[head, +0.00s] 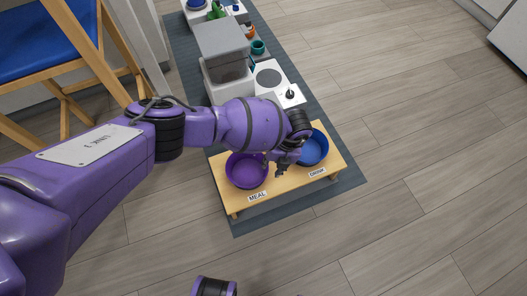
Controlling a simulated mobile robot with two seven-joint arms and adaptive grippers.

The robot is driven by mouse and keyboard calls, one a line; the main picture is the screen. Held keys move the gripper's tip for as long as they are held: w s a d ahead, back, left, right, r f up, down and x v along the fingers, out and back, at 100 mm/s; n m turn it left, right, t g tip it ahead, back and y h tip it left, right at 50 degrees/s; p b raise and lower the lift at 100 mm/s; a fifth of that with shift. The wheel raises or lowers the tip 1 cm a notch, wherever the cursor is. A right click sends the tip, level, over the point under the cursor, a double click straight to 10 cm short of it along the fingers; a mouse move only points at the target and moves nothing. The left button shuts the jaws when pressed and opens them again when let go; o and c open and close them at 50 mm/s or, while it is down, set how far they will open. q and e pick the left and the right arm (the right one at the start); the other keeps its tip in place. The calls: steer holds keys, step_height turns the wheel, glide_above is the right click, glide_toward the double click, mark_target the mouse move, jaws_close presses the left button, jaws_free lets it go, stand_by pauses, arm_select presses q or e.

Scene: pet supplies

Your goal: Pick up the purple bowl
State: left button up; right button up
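The purple bowl (241,174) sits upright in the left part of a low wooden stand (285,190), above a label reading MEAL. My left gripper (274,167) is at the bowl's right rim, pointing down, with its dark fingers close to the rim. The wrist and fingers partly cover that side. I cannot tell whether the fingers are open or closed on the rim. The bowl appears to rest in the stand. My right gripper is out of view.
A blue bowl (318,147) sits in the stand right beside my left gripper. Behind is a grey-and-white appliance (224,50) on a dark mat (340,186), with small items further back. A blue-seated wooden chair (40,45) stands at left. Floor at right is clear.

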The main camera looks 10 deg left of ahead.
mark_target(266, 172)
arm_select(q)
steer(key=b+x, duration=0.1)
steer(key=x, duration=0.2)
steer(key=b+x, duration=0.2)
steer(key=x, duration=0.2)
steer(key=shift+a+f+b, duration=0.2)
steer(key=shift+b, duration=0.1)
steer(key=shift+f, duration=0.1)
jaws_close()
steer(key=shift+r, duration=0.2)
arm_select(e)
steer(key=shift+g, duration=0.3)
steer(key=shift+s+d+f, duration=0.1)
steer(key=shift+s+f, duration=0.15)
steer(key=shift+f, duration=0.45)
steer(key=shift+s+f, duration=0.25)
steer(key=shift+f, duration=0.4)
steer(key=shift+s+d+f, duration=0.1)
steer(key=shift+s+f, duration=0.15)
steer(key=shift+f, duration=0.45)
